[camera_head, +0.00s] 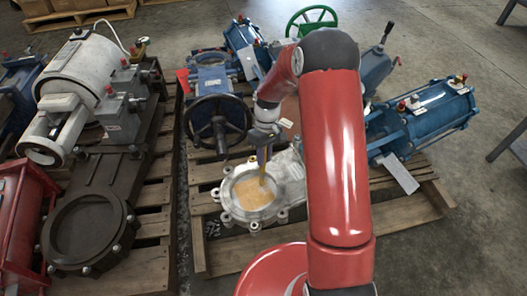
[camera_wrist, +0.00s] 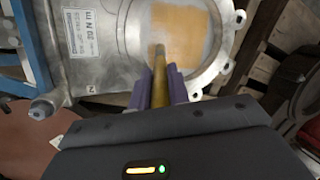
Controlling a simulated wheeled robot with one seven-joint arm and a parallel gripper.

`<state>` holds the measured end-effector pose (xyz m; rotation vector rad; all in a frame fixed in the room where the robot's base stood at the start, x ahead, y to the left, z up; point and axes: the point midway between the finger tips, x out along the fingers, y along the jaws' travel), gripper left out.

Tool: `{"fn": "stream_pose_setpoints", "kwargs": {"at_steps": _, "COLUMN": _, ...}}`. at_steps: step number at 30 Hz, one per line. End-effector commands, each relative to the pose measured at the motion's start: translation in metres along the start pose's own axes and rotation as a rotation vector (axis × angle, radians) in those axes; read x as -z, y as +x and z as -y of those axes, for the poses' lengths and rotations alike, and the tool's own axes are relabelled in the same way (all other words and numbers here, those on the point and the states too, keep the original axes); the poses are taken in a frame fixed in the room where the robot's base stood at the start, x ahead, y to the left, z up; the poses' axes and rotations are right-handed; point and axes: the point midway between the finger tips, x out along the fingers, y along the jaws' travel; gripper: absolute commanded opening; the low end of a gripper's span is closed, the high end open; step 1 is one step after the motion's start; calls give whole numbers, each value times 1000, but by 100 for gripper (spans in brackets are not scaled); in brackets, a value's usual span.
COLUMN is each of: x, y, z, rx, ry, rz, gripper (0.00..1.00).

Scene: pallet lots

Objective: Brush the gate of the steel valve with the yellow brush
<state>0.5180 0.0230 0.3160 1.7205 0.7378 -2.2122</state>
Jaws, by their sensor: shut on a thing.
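The steel valve (camera_head: 290,178) lies on a wooden pallet, its round flanged opening facing up. Inside the ring is its gate (camera_head: 246,192), which carries a tan-orange patch. The gate also shows at the top of the wrist view (camera_wrist: 180,35), with grey metal around the patch. My gripper (camera_head: 262,152) is above the opening, pointing down. It is shut on the yellow brush (camera_wrist: 159,80), held between two purple fingers. The brush also shows in the head view (camera_head: 262,171). Its tip overlaps the patch's lower left edge in the wrist view; I cannot tell whether it touches.
A blue valve with a black handwheel (camera_head: 217,122) stands behind left. A blue cylinder actuator (camera_head: 440,112) lies on the right, with a green handwheel (camera_head: 312,20) at the back. A dark valve with a white actuator (camera_head: 85,75) fills the left pallet. Bare floor is at right.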

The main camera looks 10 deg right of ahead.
Motion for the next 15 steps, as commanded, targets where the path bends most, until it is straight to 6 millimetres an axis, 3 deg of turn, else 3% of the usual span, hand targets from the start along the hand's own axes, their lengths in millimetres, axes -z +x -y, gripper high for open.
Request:
{"fn": "stream_pose_setpoints", "kwargs": {"at_steps": 8, "x": -13, "y": 8, "z": 13, "rx": 1, "ry": 0, "rz": 1, "gripper": 0}}
{"fn": "stream_pose_setpoints", "kwargs": {"at_steps": 15, "x": -16, "y": 6, "z": 8, "rx": 1, "ry": 2, "rz": 1, "gripper": 0}}
